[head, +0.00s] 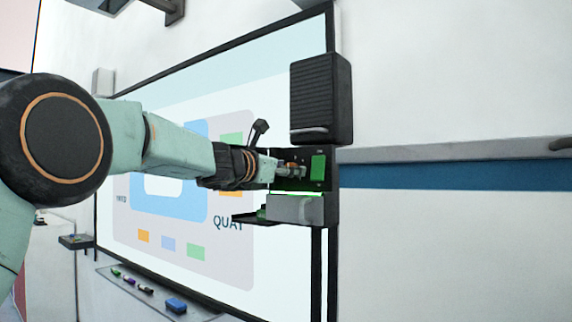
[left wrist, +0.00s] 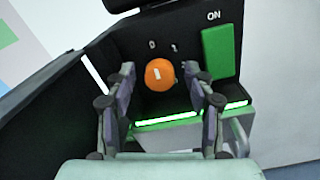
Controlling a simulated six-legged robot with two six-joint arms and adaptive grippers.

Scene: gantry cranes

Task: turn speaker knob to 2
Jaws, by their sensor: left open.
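The speaker knob is a round orange dial (left wrist: 159,75) with a short white mark, on a black panel (left wrist: 190,50). A 0 and what looks like a 1 show above it in the left wrist view; no 2 can be made out. My left gripper (left wrist: 160,105) is open, with one finger on each side of the knob in that view. I cannot tell if the fingers touch it. In the head view my left gripper (head: 287,171) reaches the panel (head: 329,171) below the black speaker (head: 321,98), and it hides most of the knob. My right gripper is not in view.
A green block (left wrist: 218,54) marked ON is right of the knob. A green lit strip (left wrist: 190,114) and a grey box (head: 296,209) are below. The screen (head: 180,190) is behind my arm. Markers and a blue eraser (head: 176,305) lie on a tray.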

